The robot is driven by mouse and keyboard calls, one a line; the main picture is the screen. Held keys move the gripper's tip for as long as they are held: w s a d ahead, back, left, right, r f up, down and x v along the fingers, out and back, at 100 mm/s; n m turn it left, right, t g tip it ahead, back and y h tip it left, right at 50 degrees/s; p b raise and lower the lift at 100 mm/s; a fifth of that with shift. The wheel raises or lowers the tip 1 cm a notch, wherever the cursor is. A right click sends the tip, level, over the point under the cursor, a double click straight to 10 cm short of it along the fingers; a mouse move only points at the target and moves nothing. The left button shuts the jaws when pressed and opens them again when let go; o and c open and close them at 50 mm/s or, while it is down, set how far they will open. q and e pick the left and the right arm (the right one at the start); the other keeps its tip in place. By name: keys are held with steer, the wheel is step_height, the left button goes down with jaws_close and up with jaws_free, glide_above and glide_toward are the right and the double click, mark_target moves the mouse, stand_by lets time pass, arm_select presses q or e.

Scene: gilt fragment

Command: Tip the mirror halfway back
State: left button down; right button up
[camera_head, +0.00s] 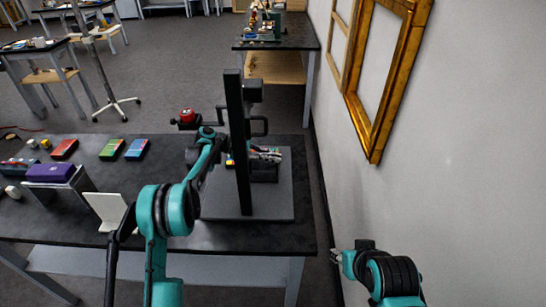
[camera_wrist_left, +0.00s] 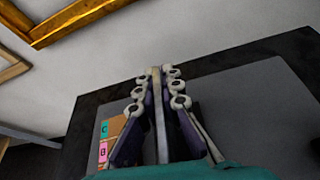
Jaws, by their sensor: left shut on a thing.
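A tall, narrow dark upright (camera_head: 238,120) stands on a grey base plate (camera_head: 275,208) on the near table. I cannot tell for sure whether it is the mirror seen nearly edge-on; no reflecting face shows. My left arm reaches behind it, and my left gripper (camera_head: 265,154) is low over the plate, partly hidden. In the left wrist view the fingers of my left gripper (camera_wrist_left: 159,100) are closed on a thin, pale upright edge (camera_wrist_left: 157,85), probably the mirror's. My right gripper (camera_head: 340,257) is off the table at the lower right, too small to judge.
The near black table (camera_head: 262,238) holds red, green and blue boxes (camera_head: 137,149), a purple case (camera_head: 50,172) and a white stand (camera_head: 106,209) on the left. Colored lettered tabs (camera_wrist_left: 103,151) lie beside my left fingers. A wall with gilt frames (camera_head: 374,145) bounds the right.

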arm_select(q)
steer(key=shift+s+f+m+t+b, duration=0.2)
steer(key=shift+s+m+t+b, duration=0.25)
steer(key=shift+m+t, duration=0.5)
steer(key=shift+s+f+m+t+h+b, duration=0.15)
steer(key=shift+s+m+t+b, duration=0.15)
steer(key=shift+m, duration=0.45)
steer(key=shift+s+f+m+t+h+b, duration=0.15)
steer(key=shift+s+m+t+b, duration=0.15)
steer(key=shift+m, duration=0.4)
steer(key=shift+w, duration=0.1)
steer(key=c, duration=1.7)
jaws_free()
steer(key=v, duration=1.2)
steer(key=shift+f, duration=0.1)
